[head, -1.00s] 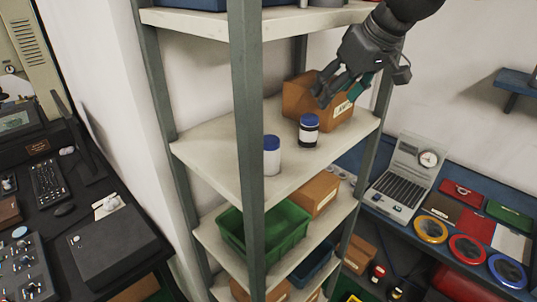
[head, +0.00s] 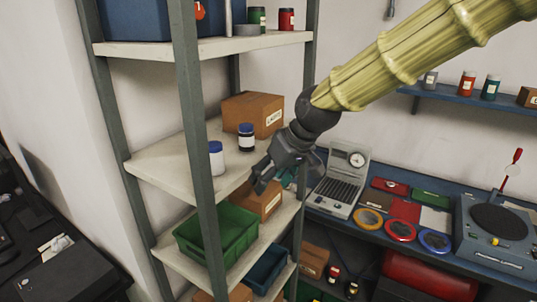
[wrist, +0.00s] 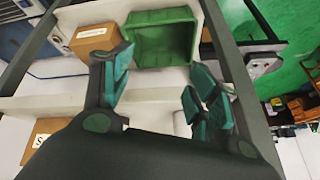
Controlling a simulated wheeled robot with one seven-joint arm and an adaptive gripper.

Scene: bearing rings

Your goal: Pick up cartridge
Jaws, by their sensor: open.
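I cannot tell for sure which thing is the cartridge. In the wrist view my gripper's fingers (wrist: 160,92) are spread wide. A white rounded thing (wrist: 181,124) shows partly between them, otherwise hidden by my gripper.
A cardboard box (head: 255,112) stands behind the jars. A green bin (head: 215,238) and another cardboard box (head: 262,202) are on the shelf below. The shelf's grey post (head: 190,110) stands in front. A blue workbench (head: 440,195) with a laptop-like device (head: 343,180) is at right.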

